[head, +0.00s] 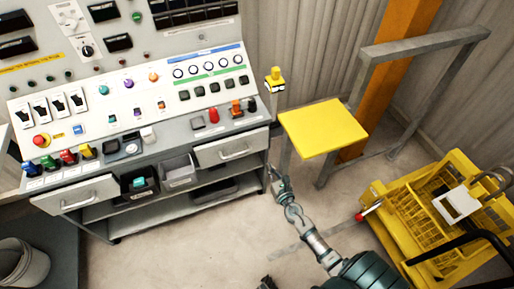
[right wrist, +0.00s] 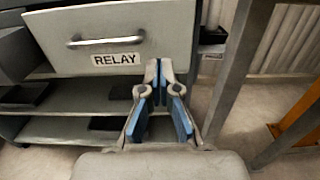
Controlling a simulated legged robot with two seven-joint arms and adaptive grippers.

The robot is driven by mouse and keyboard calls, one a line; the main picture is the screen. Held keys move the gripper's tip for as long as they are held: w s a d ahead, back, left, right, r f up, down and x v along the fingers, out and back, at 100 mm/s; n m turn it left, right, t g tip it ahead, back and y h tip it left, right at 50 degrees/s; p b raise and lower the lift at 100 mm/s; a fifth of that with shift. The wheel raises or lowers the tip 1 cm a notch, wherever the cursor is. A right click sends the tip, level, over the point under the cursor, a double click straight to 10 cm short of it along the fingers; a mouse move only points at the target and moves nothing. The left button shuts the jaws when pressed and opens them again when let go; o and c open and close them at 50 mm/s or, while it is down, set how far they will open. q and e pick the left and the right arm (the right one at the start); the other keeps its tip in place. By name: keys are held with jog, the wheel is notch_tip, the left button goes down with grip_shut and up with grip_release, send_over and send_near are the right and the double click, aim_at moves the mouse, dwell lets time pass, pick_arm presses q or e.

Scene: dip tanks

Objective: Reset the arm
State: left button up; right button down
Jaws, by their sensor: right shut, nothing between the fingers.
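My right arm reaches up from the bottom of the head view.
The control console (head: 130,92) carries switches and buttons, with a grey shelf below. A yellow platform (head: 323,127) stands right of it, near a metal frame (head: 425,46). A yellow cart (head: 415,268) is at lower right, a white bucket (head: 22,265) at lower left.

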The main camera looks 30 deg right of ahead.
jog(key=s+a+f+m+g+p, duration=0.3)
jog(key=s+f+m+g+p, duration=0.45)
jog(key=s+f+m, duration=0.9)
pick_arm(q)
jog(key=s+a+f+g+p, duration=0.1)
jog(key=s+f+g, duration=0.1)
jog(key=s+f, duration=0.2)
jog(key=s+a+f+g+y+p, duration=0.1)
jog(key=s+f, duration=0.4)
jog(key=f, duration=0.5)
jog(key=s+a+f+g+p, duration=0.1)
jog(key=s+f+g, duration=0.2)
jog(key=f, duration=0.4)
jog(key=shift+s+a+f+g, duration=0.3)
jog(key=shift+s+f, duration=0.1)
jog(key=shift+s, duration=0.25)
pick_arm(e)
jog(key=s+a+f+m+g+y, duration=0.2)
jog(key=s+a+f+m+g, duration=0.2)
jog(key=s+a+m, duration=0.3)
jog(key=s+a+f+m+g+y, duration=0.2)
jog(key=s+a+f+m+g, duration=0.2)
jog(key=s+a+m, duration=0.3)
jog(key=s, duration=0.4)
jog(key=shift+s+a+m, duration=0.2)
jog(key=shift+s+m, duration=0.1)
jog(key=shift+m, duration=0.05)
jog(key=shift+d+g, duration=0.1)
jog(key=shift+g, duration=0.15)
